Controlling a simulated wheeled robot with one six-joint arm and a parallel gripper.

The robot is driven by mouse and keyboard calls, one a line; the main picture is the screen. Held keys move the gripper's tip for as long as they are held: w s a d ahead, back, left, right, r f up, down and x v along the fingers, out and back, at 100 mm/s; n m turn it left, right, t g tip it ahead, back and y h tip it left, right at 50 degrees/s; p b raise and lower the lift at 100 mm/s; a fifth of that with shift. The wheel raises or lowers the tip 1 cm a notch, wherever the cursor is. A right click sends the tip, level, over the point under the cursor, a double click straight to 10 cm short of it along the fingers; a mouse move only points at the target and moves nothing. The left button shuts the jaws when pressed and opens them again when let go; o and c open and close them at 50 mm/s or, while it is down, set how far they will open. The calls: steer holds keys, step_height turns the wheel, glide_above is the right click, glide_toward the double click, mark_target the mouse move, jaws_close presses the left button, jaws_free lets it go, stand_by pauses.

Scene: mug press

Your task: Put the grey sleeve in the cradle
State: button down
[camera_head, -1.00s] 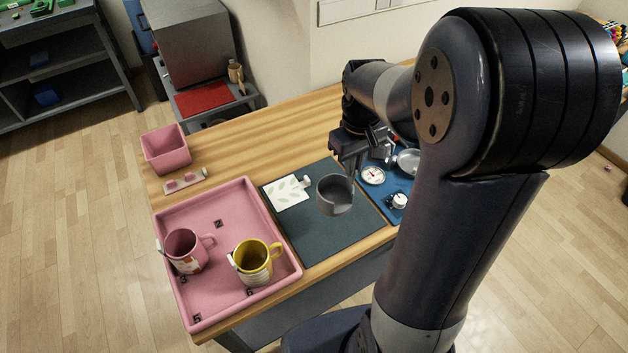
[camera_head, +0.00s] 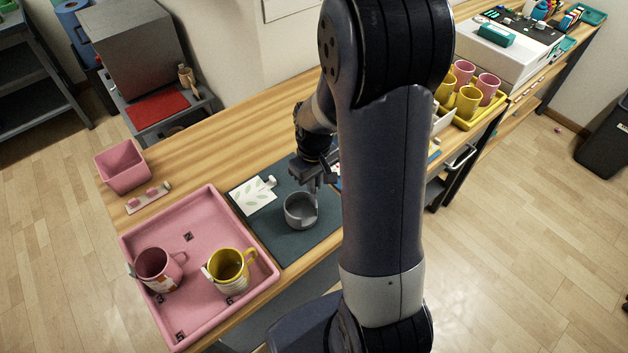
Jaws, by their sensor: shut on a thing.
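The grey sleeve (camera_head: 296,214) is an open-topped cup-like ring with a gap in its right side. It is over or on the dark mat (camera_head: 281,240); I cannot tell whether it touches the mat. My gripper (camera_head: 317,196) is shut on the sleeve's right rim and comes down from behind it. I cannot make out the cradle. My arm hides most of the blue area to the right of the dark mat.
To the left is a pink tray (camera_head: 205,222) with a pink mug (camera_head: 157,270) and a yellow mug (camera_head: 228,268). A pink bin (camera_head: 123,167) stands behind. More mugs (camera_head: 467,101) stand at the right.

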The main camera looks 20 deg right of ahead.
steer(key=shift+f, duration=0.2)
steer(key=c, duration=1.5)
jaws_free()
steer(key=shift+c, duration=0.2)
steer(key=shift+r, duration=0.2)
